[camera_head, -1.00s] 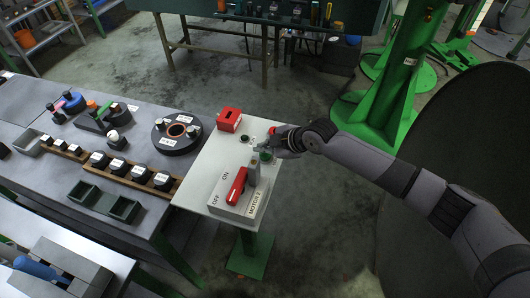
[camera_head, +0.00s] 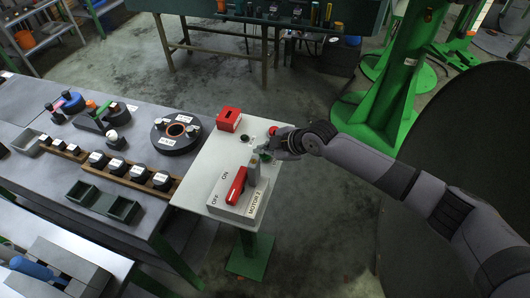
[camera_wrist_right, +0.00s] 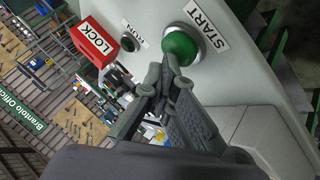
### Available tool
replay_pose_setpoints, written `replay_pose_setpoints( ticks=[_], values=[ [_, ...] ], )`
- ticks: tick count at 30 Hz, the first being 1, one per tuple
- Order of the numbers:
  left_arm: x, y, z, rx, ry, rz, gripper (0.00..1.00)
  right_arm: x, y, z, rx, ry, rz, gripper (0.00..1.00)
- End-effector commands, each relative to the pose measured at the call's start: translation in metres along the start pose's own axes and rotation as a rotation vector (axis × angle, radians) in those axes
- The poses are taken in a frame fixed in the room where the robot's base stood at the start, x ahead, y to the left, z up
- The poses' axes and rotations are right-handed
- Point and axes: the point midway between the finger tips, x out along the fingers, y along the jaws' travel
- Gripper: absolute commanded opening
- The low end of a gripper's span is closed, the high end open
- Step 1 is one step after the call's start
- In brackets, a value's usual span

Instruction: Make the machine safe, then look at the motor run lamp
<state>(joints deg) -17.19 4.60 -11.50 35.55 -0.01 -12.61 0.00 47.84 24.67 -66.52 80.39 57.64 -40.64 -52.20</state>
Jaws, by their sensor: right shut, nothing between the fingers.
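The grey machine panel (camera_head: 205,165) stands beside the bench in the head view. It carries a red switch handle (camera_head: 236,186) on a grey box marked ON, OFF and MOTOR 2. A red button (camera_head: 272,130) is at the back right. The green START button (camera_wrist_right: 181,44) and the small dark RUN lamp (camera_wrist_right: 126,45) show in the wrist view; the lamp looks unlit. My right gripper (camera_head: 262,153), also in the wrist view (camera_wrist_right: 168,78), is shut and empty. Its tips are at the green button's edge; I cannot tell if they touch. My left gripper is out of view.
A red LOCK box (camera_head: 228,120) stands on the panel's back corner. On the bench to the left are a dark round flange (camera_head: 176,134), a wooden rack of black weights (camera_head: 130,178) and a dark tray (camera_head: 103,201). A green column (camera_head: 395,90) rises behind my right arm.

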Motion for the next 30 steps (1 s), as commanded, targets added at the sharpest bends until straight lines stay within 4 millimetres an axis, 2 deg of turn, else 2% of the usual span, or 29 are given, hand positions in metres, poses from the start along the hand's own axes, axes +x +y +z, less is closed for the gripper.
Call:
replay_pose_setpoints(
  ticks=[16, 30],
  values=[
    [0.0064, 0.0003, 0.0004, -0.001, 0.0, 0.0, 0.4, 0.0058, -0.0055, 0.0053, 0.001, -0.003, -0.004, 0.0],
    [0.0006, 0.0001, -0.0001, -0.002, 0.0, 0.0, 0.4, 0.0007, -0.002, 0.002, 0.001, -0.004, -0.004, 0.0]
  ],
)
